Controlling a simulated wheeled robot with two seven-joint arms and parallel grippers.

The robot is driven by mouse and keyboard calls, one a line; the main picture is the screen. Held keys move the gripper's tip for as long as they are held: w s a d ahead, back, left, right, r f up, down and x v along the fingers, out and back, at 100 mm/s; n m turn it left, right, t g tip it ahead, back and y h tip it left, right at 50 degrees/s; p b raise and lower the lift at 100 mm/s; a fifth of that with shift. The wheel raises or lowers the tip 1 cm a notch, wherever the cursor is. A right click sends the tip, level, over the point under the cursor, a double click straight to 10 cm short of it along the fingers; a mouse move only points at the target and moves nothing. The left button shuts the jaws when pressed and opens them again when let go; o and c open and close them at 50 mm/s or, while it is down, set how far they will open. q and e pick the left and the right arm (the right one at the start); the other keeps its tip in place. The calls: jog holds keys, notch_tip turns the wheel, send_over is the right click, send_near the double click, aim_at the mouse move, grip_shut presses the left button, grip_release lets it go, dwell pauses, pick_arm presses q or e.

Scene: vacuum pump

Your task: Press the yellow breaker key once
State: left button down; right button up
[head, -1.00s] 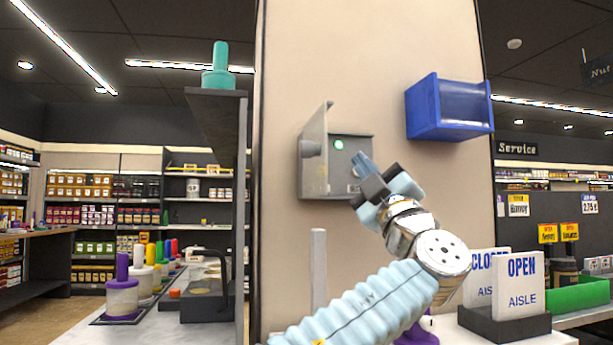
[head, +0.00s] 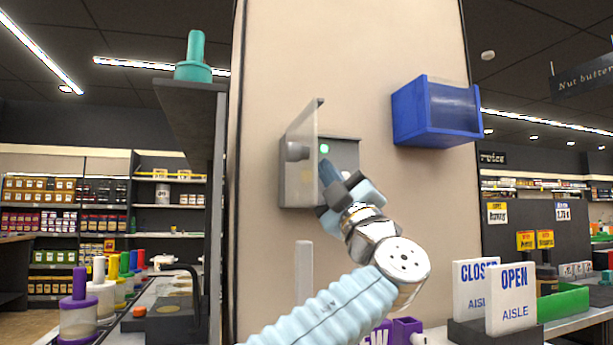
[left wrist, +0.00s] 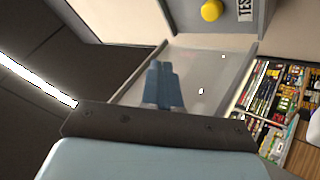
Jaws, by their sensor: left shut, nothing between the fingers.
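The yellow key (left wrist: 211,10) is a round button at the top edge of the left wrist view, on a grey panel beside a label reading TEST. In the head view the grey breaker box (head: 345,152) is on the wall, its clear cover (head: 301,150) swung open to the left and a green light lit inside. My left gripper (head: 326,172) is shut and empty, its blue fingertips in front of the box near the cover. In the left wrist view the fingertips (left wrist: 162,72) overlap the clear cover, apart from the key; contact with the cover cannot be told.
A blue open box (head: 436,112) is on the wall to the right. A dark shelf (head: 190,88) bearing a teal bottle juts out at left. A white post (head: 303,272) stands below the breaker box. Signs (head: 512,298) stand on the counter at right.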

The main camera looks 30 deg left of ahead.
pick_arm(q)
jog(key=w+a+p, duration=0.3)
jog(key=w+a, duration=0.2)
jog(key=a, duration=0.1)
jog(key=shift+w, duration=0.2)
jog(key=shift+a, duration=0.15)
dwell(1.9)
jog(key=shift+w+a, duration=0.25)
